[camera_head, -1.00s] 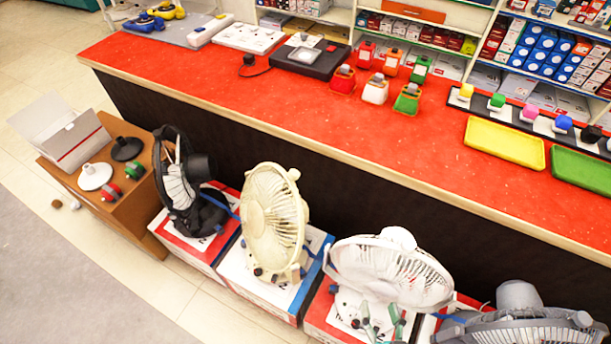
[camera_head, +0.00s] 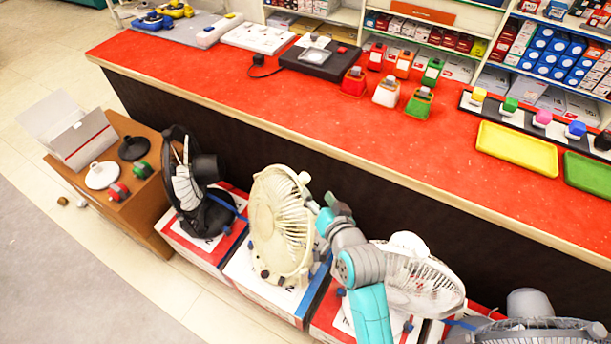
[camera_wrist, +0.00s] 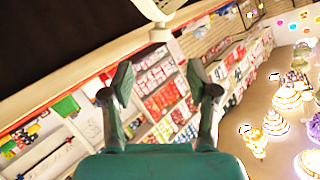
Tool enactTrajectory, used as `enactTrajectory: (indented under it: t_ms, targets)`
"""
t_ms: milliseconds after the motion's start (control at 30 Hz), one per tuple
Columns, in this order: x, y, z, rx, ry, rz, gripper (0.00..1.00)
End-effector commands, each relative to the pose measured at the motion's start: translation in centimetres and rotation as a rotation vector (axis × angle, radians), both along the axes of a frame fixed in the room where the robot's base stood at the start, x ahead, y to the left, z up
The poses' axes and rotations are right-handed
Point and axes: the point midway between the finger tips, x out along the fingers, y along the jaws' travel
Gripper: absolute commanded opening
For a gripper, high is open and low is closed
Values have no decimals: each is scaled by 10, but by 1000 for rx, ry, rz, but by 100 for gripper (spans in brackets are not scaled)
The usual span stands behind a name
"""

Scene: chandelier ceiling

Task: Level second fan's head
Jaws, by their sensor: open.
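Several fans stand in a row on boxes in front of the counter. A pale part (camera_wrist: 155,8) shows past the fingertips at the top edge, probably of a fan. My arm hides part of the white fan (camera_head: 422,276).
A black fan (camera_head: 187,185) stands left of the cream one, and a grey fan (camera_head: 525,328) at bottom right. The red counter (camera_head: 300,125) runs behind them, bearing colored holders and trays. A brown stand (camera_head: 150,205) is at left.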

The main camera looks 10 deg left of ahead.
Motion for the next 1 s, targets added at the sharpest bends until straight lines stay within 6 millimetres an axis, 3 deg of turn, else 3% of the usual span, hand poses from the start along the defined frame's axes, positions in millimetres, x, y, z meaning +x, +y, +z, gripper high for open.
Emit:
enactTrajectory:
  t_ms: [600,1000]
  targets:
    - [75,41,-30,0,0,1,59]
    - [88,48,-36,0,-1,0,59]
